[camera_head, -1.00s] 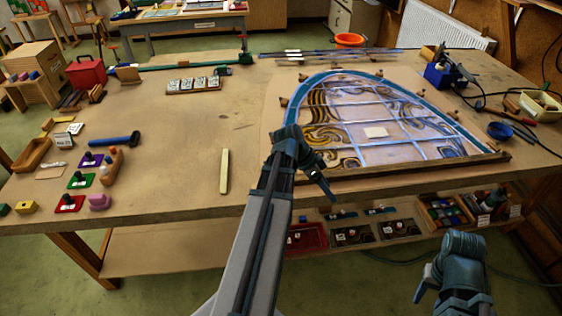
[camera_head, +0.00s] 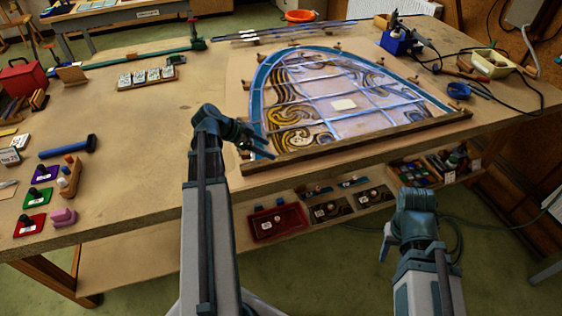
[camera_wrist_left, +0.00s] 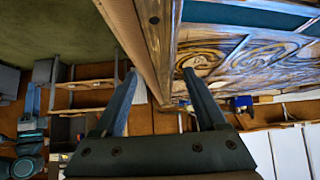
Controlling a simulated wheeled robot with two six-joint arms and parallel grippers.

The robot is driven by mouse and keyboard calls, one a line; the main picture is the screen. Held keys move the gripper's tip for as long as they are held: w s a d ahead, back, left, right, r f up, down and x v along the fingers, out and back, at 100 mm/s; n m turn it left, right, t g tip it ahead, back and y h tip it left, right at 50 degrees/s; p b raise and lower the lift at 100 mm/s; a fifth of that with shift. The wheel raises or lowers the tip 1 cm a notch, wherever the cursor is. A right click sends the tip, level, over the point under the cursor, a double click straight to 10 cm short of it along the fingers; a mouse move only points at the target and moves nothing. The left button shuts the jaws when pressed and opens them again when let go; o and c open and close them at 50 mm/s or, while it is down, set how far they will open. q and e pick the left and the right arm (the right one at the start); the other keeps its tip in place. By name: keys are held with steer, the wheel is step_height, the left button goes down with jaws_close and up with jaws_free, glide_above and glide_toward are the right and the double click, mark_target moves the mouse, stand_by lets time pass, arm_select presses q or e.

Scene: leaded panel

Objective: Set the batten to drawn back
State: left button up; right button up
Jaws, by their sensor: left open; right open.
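The batten (camera_head: 360,141) is a long brown wooden strip along the front edge of the leaded panel (camera_head: 330,98). The panel is arched, with blue lines and amber and brown swirls. My left gripper (camera_head: 268,154) is at the batten's left part, fingers pointing right and down. In the left wrist view, the open gripper (camera_wrist_left: 160,82) has a wooden bar (camera_wrist_left: 150,45), apparently the batten, running between its fingers; whether they touch it is unclear. The swirled panel (camera_wrist_left: 235,50) lies to its right. My right gripper (camera_head: 384,250) is open and empty, low in front of the bench.
Several coloured blocks, a blue-handled tool (camera_head: 68,146) and a row of small cards (camera_head: 146,77) lie on the left of the bench. A blue soldering stand (camera_head: 397,40) and cables are at the back right. A red tray (camera_head: 277,222) sits on the shelf below.

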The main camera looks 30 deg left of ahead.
mark_target(284, 157)
arm_select(q)
steer(key=b+x, duration=0.4)
steer(key=x, duration=0.4)
jaws_close()
stand_by(1.4)
